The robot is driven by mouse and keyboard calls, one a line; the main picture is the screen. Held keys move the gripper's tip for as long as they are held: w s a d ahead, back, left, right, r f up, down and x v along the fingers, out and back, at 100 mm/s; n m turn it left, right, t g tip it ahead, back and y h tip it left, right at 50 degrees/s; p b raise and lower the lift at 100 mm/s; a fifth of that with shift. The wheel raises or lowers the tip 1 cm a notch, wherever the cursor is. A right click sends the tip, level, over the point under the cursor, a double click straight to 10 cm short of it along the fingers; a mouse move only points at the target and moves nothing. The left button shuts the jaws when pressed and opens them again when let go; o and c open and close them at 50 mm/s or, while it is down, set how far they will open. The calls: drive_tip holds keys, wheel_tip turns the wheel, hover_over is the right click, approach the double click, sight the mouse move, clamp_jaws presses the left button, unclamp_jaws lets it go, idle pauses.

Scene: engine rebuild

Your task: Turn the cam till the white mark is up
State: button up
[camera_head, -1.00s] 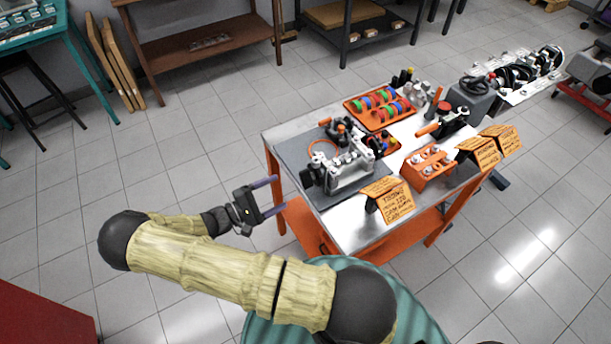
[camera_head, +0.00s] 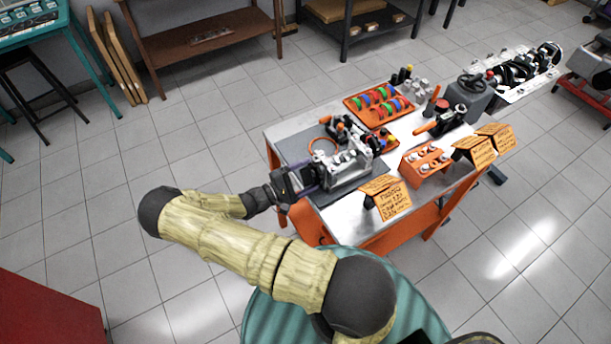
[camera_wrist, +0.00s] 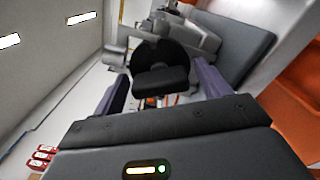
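The silver engine block (camera_head: 338,170) sits on the grey mat (camera_head: 294,150) at the near left of the work table. In the wrist view a black rounded part (camera_wrist: 158,58) with a blocky lower end, probably the cam's end, faces me. I see no white mark on it. My gripper (camera_head: 306,178) is at the left end of the block. In the wrist view its two purple-grey fingers (camera_wrist: 161,92) are wide apart. The black part lies ahead between them, with gaps on both sides. In the head view the gripper and block hide the cam.
An orange tray of coloured rings (camera_head: 379,107) is at the back of the table. An orange holder (camera_head: 425,163) and lettered orange signs (camera_head: 386,196) stand along the near right. A teal round surface (camera_head: 262,318) is in front. Floor to the left is clear.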

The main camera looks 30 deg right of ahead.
drive_tip(key=shift+d, duration=0.1)
drive_tip(key=c, duration=0.6)
drive_tip(key=shift+n, duration=0.3)
drive_tip(key=n+b, duration=0.2)
drive_tip(key=n, duration=0.3)
drive_tip(key=shift+f, duration=0.1)
drive_tip(key=n+b, duration=0.1)
drive_tip(key=n, duration=0.5)
drive_tip(key=o, duration=0.7)
